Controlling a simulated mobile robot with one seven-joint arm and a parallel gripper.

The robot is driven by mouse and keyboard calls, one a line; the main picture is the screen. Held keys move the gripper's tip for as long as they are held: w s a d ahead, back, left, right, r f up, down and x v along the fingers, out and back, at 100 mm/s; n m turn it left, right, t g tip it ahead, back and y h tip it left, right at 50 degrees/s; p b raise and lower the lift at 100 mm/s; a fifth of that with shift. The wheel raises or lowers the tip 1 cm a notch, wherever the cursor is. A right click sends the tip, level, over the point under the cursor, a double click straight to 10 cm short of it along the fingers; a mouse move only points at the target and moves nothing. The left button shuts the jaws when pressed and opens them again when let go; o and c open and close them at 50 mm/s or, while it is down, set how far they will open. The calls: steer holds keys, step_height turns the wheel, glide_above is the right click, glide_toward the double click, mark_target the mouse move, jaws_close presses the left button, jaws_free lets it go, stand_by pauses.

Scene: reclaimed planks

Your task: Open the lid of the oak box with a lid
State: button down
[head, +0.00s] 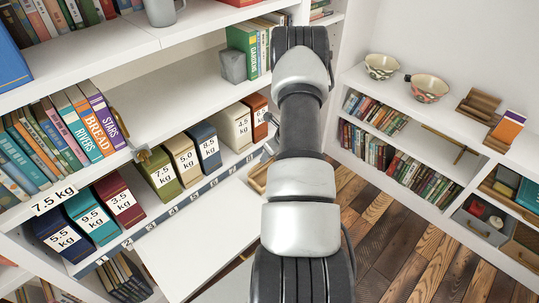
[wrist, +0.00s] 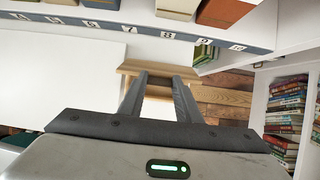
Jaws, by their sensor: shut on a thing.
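The oak box (wrist: 150,66) is a pale wooden shape at the end of my fingers in the wrist view. A small part of it also shows in the head view (head: 257,179), at the left edge of my arm. My gripper (wrist: 160,79) has its two dark fingers over the near side of the box, shut on a part of it that looks like the lid. The fingers and gripper body hide much of the box, and I cannot tell how far the lid is raised. In the head view my arm hides the gripper.
A white board (head: 195,238) lies left of the box. Weight-labelled boxes, such as the green one (head: 160,176), stand on the shelf above a numbered strip (wrist: 165,35). A low bookcase (head: 400,140) with bowls stands right. Plank floor (head: 375,215) lies open between.

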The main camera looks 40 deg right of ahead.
steer(key=c, duration=1.3)
jaws_free()
steer(key=v, duration=1.7)
steer(key=shift+s+r+p, duration=0.1)
steer(key=shift+r+p, duration=0.15)
steer(key=shift+p, duration=0.05)
steer(key=shift+c, duration=0.2)
